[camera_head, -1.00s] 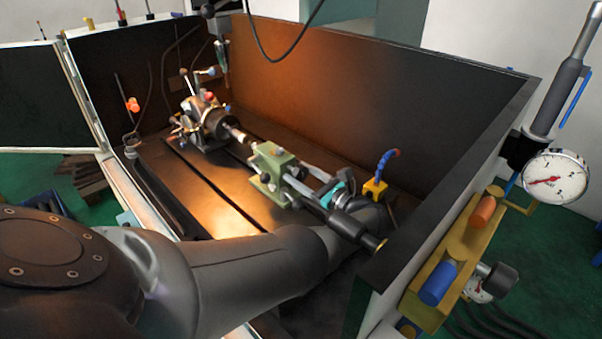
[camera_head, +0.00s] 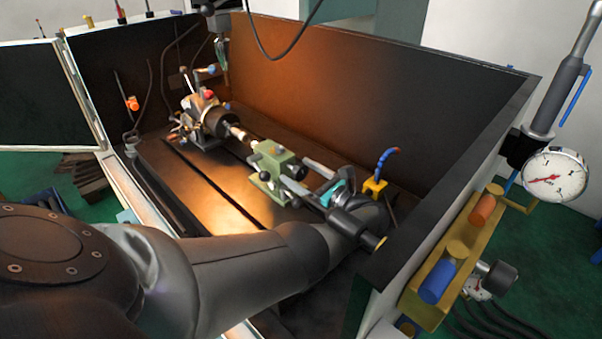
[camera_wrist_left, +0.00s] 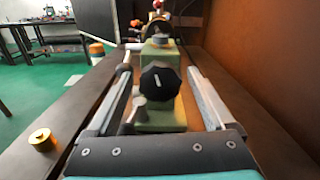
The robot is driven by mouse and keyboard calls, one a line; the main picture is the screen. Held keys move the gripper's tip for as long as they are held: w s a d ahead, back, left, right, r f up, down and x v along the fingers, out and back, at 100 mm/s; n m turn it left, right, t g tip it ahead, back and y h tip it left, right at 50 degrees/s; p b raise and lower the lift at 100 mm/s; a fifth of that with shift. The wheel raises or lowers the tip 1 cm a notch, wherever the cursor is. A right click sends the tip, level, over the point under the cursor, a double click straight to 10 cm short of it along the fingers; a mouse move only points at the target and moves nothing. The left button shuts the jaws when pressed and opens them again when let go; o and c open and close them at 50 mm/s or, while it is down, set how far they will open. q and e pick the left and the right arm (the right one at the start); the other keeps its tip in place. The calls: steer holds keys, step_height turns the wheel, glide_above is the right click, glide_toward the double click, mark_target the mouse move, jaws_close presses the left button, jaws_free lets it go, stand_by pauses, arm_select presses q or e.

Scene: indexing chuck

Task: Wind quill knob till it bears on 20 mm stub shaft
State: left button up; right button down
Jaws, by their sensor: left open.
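The green tailstock (camera_head: 275,168) stands on the machine bed, facing the dark chuck (camera_head: 214,122). The bright stub shaft (camera_head: 236,132) reaches from the chuck towards the tailstock. The black quill knob (camera_head: 297,172) is on the tailstock's near end; in the left wrist view the knob (camera_wrist_left: 160,84) shows a white mark, roughly upright. My left gripper (camera_head: 308,175) is open, its two long fingers pointing at the tailstock. In the wrist view, the gripper (camera_wrist_left: 158,78) has one finger each side of the knob, with gaps. My right gripper is out of view.
A dark enclosure wall (camera_head: 350,85) rises behind the bed. A yellow block with a blue hose (camera_head: 375,187) stands right of my wrist. A yellow tray (camera_head: 450,262) and a dial gauge (camera_head: 556,175) are outside the enclosure at right. The bed's left part is clear.

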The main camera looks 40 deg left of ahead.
arm_select(q)
steer(key=d, duration=0.7)
steer(key=shift+s+d, duration=0.3)
steer(key=shift+s, duration=0.05)
